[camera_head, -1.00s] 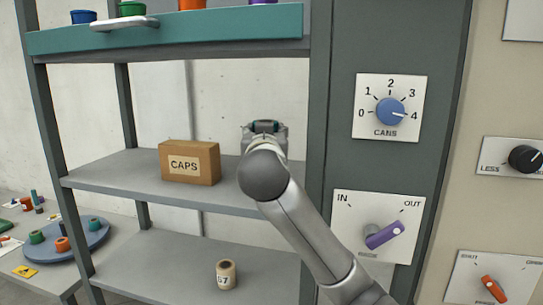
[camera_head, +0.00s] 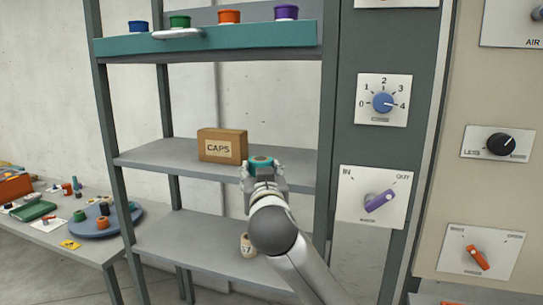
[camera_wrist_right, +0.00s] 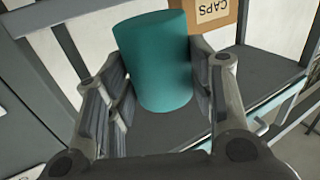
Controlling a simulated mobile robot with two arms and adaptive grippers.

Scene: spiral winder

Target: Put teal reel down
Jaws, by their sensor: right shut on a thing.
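The teal reel (camera_wrist_right: 155,62) stands between the fingers of my right gripper (camera_wrist_right: 160,95), which is shut on it. In the head view, the reel's teal top (camera_head: 261,161) shows at the tip of my right gripper (camera_head: 264,172). The gripper is at the middle shelf (camera_head: 160,156), right of the CAPS box. I cannot tell whether the reel touches the shelf. My left gripper is not in view.
A cardboard CAPS box (camera_head: 222,146) stands close to the left of the reel. The shelf's right upright (camera_head: 327,130) is close on the right. A small cream reel (camera_head: 248,245) stands on the lower shelf. The middle shelf's left part is bare.

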